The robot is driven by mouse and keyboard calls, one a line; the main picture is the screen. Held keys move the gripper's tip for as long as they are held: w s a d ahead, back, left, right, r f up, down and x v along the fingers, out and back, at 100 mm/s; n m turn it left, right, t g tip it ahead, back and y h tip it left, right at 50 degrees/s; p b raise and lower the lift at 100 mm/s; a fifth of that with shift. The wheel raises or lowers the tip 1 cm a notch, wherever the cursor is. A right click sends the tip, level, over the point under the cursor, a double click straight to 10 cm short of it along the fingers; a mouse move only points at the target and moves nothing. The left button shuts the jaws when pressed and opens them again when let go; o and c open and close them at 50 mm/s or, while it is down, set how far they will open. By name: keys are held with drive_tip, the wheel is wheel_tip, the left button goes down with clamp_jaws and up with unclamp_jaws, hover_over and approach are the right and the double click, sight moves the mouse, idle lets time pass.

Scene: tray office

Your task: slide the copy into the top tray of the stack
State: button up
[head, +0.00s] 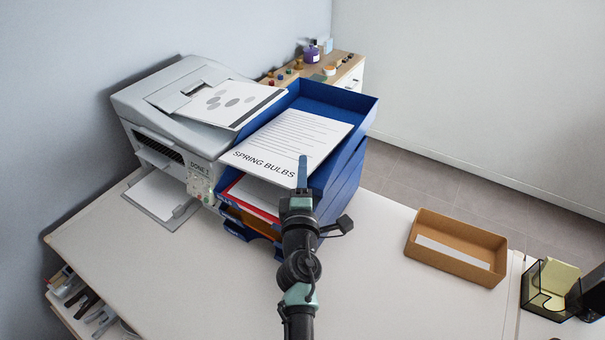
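The copy (290,140), a white sheet headed "SPRING BULBS" with lines of text, lies within the walls of the blue top tray (365,108) of the stack. Its heading edge is at the tray's front opening, and I cannot tell whether the sheet rests fully on the tray floor. My gripper (302,172) is at the sheet's near right corner, its blue finger overlapping the sheet in the picture. The fingers line up from this view, so the gap between them and any hold on the paper are hidden. Lower trays (233,227) hold red, white and orange papers.
The grey printer (190,140) stands left of the stack, its display reading "DONE 1". A page with grey ovals (228,103) lies on top. White paper (160,194) sits in its lower tray. A brown box (425,255) and mesh holder (540,301) are at right. The front desk is clear.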

drive_tip(key=shift+f, duration=0.45)
drive_tip(key=shift+s, duration=0.15)
drive_tip(key=shift+s, duration=0.25)
drive_tip(key=s+a+p, duration=0.1)
drive_tip(key=s, duration=1.1)
drive_tip(key=shift+a+r, duration=0.2)
drive_tip(key=shift+r, duration=0.15)
